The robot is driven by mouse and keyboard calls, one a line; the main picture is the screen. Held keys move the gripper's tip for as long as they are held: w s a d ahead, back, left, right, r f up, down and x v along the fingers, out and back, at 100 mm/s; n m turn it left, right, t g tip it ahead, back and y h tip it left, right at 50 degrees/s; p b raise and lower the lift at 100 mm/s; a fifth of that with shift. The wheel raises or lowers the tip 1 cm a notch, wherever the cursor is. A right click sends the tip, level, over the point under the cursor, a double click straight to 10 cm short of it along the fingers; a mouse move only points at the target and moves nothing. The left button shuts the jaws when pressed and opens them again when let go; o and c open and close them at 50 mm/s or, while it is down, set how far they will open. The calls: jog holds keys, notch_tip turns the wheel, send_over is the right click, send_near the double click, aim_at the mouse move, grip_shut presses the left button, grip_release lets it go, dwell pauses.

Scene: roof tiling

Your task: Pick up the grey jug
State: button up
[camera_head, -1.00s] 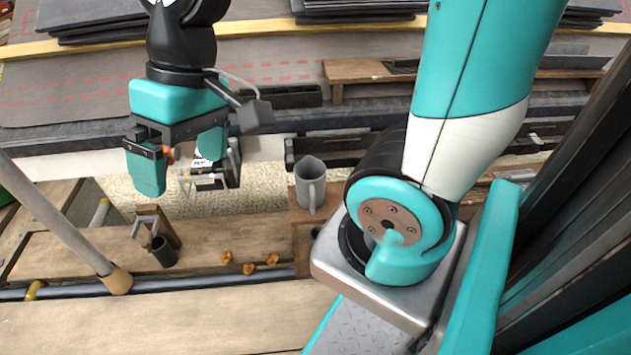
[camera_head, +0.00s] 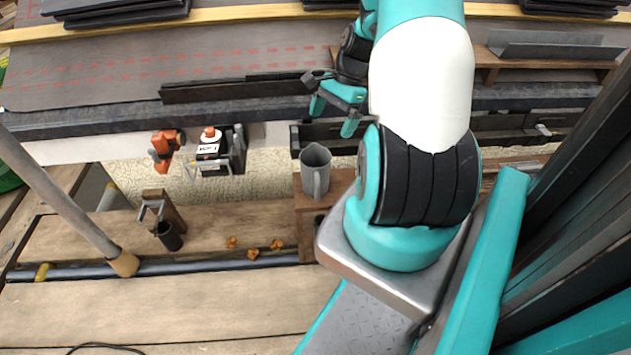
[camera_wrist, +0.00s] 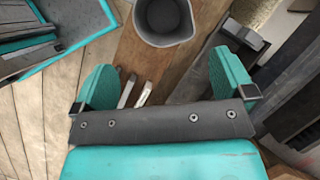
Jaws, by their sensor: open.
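The grey jug (camera_head: 315,170) stands upright on a small wooden stand, with its handle towards the camera in the head view. In the wrist view the jug (camera_wrist: 165,43) shows from above at the top middle, its open mouth visible and its upper rim cut off by the frame. My gripper (camera_head: 333,112) is above and behind the jug in the head view, apart from it. In the wrist view my gripper (camera_wrist: 166,82) has its two teal fingers wide apart, with nothing between them touching. The jug lies beyond the fingertips, roughly between their lines.
The wooden stand (camera_head: 305,222) bears the jug. A black caddy (camera_head: 238,160) with a white bottle (camera_head: 209,143) and an orange tool (camera_head: 164,150) are to the left. A dark cup (camera_head: 169,236) and several small orange pieces (camera_head: 254,254) are on the planks. A dark gutter-like rail runs behind the jug.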

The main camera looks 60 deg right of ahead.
jog(key=b, duration=0.3)
send_over(315, 159)
jog(key=s+a, duration=0.1)
jog(key=s, duration=0.2)
notch_tip(315, 159, down, 6)
jog(key=f, duration=0.1)
jog(key=b+x, duration=0.3)
jog(key=x, duration=0.2)
jog(key=shift+w+a+r, duration=0.1)
jog(key=shift+a, duration=0.1)
jog(key=shift+r, duration=0.15)
jog(key=c, duration=1.1)
jog(key=shift+r, duration=0.15)
